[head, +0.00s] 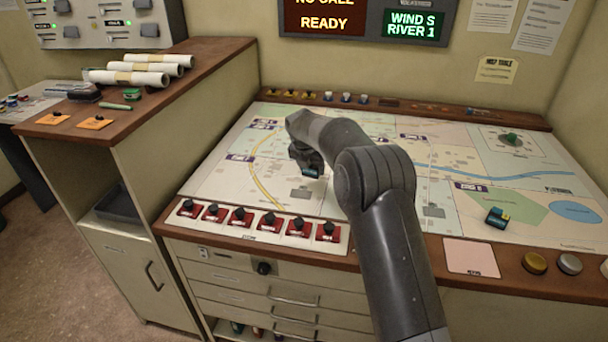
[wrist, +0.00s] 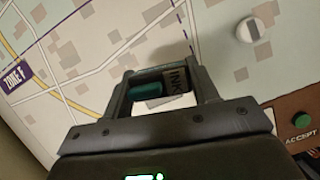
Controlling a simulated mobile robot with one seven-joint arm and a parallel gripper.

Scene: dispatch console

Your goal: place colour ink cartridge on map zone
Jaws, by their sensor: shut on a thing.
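My gripper (head: 309,160) hangs over the left-middle part of the map table (head: 220,180). It is shut on an ink cartridge, dark with a teal part (wrist: 146,91) and a pale label reading INK (wrist: 178,80) in the wrist view. Only a small bit of the held cartridge (head: 311,172) shows below the fingers in the head view. The map has several zones with purple labels; one label, ZONE F (wrist: 15,80), shows at left in the wrist view. Whether the held cartridge touches the map I cannot tell.
Red switches (head: 241,217) line the front left edge. A green piece (head: 510,138) sits at the back right. Several small knobs stand on the back ledge (head: 430,108). Paper rolls (head: 130,77) lie on the left cabinet.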

